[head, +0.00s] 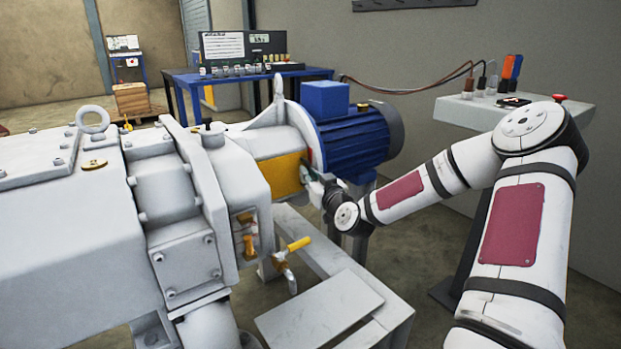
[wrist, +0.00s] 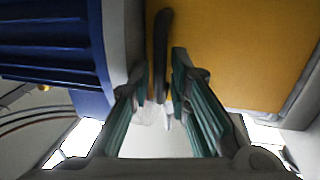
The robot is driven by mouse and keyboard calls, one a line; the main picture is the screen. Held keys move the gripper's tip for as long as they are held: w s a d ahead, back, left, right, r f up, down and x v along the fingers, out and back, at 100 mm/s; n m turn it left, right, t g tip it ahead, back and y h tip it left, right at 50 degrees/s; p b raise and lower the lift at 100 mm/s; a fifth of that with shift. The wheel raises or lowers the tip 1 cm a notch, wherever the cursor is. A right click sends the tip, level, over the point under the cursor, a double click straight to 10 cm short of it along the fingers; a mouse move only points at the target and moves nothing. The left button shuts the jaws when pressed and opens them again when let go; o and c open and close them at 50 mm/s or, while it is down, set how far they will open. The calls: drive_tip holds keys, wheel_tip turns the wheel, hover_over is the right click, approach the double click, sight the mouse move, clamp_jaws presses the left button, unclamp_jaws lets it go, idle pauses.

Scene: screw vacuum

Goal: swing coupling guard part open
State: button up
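The coupling guard part is a yellow panel (head: 280,175) between the grey pump housing and the blue motor; it fills the upper right of the wrist view (wrist: 240,50). A dark upright handle (wrist: 161,45) stands along the panel's left edge in the wrist view. My gripper (head: 311,176) is at the panel's motor-side edge. In the wrist view its green-padded fingers (wrist: 160,75) stand on either side of the handle. The right fingertip appears to meet it; firm contact on the left is unclear. The panel appears closed against the coupling.
The blue motor (head: 355,140) is close behind my gripper. A yellow-handled valve (head: 290,255) and a pale frame (head: 385,295) are below. The grey pump housing (head: 70,220) fills the left. A control box (head: 470,110) stands at the right.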

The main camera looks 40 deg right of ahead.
clamp_jaws()
